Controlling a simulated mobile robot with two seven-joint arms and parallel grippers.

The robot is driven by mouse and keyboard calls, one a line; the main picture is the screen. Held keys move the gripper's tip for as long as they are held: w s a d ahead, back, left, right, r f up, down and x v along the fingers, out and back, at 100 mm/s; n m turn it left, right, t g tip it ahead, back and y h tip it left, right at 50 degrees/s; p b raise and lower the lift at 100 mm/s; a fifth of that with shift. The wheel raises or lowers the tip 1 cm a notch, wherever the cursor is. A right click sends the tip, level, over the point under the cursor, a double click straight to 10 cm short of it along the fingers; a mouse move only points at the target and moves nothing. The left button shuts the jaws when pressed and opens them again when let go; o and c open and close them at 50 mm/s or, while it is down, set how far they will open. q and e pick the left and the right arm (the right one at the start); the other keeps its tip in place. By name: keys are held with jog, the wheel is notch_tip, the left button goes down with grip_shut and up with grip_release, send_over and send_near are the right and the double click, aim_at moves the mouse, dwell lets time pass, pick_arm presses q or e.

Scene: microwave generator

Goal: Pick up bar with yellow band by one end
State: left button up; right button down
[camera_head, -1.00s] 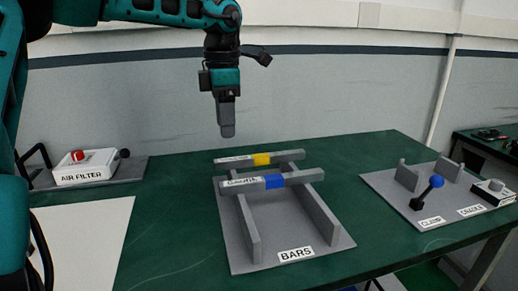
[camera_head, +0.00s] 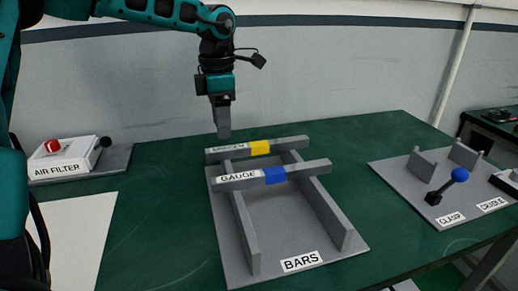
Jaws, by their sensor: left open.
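The bar with the yellow band (camera_head: 285,144) is grey and lies across the rear of the grey rack labelled BARS (camera_head: 222,240). A white label shows on its left part. In front of it, a second grey bar with a blue band (camera_head: 308,168), labelled GAUGE, lies across the same rack. My left gripper (camera_head: 223,134) points down just above and behind the left end of the yellow-banded bar, apart from it as far as I can see. It is open, but its fingers overlap from this side. My right gripper is not in view.
A white AIR FILTER box (camera_head: 62,164) with a red knob sits on a grey plate at the left.

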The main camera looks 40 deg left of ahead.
aim_at(223, 149)
pick_arm(q)
notch_tip(223, 149, down, 6)
jog(key=shift+a, duration=0.15)
dwell(0.3)
jog(key=shift+r, duration=0.1)
grip_shut()
